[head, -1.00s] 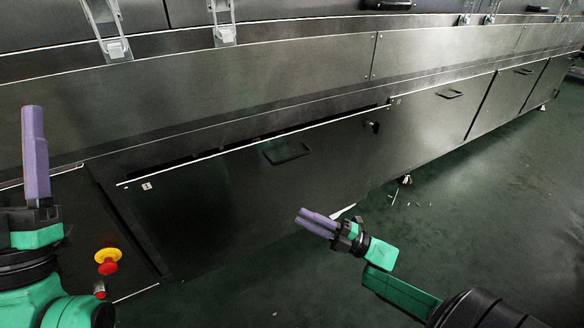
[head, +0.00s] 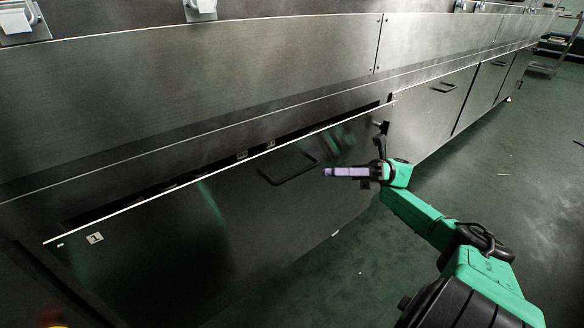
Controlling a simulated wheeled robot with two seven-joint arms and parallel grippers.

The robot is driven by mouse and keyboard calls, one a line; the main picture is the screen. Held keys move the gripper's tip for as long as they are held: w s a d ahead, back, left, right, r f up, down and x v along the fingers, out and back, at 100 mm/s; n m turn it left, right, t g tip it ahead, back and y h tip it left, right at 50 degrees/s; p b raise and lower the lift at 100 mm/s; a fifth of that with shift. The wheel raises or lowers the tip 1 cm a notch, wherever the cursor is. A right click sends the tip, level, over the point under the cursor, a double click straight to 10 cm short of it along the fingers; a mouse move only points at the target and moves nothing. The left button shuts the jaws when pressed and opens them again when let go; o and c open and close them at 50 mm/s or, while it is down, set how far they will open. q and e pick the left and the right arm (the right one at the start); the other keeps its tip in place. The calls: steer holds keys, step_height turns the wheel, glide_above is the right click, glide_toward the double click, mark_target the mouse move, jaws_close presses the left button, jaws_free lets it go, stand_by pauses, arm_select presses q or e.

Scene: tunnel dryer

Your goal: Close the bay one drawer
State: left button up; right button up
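The bay one drawer (head: 190,222) is a dark, wide front with a small "1" label at its upper left. It stands open: its bright top edge is out from the cabinet, with a dark gap behind. Its black bar handle (head: 288,167) is right of the middle. My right gripper (head: 347,172) is in front of the drawer, just right of the handle, its purple fingers pointing left. The fingers look shut together and hold nothing. I cannot tell whether they touch the front. My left gripper is out of view.
Closed fronts with handles, such as this one (head: 432,100), continue along the machine to the right. The green floor (head: 490,190) is clear on the right. A rack (head: 553,58) stands at the far right. Above the drawer runs a flat metal panel (head: 200,75).

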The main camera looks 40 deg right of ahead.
mark_target(299, 173)
steer(key=b+x, duration=0.1)
steer(key=x, duration=0.8)
steer(key=shift+a, duration=0.2)
steer(key=shift+w+a+r, duration=0.1)
steer(key=shift+a+r, duration=0.1)
steer(key=shift+a, duration=0.25)
jaws_close()
stand_by(0.5)
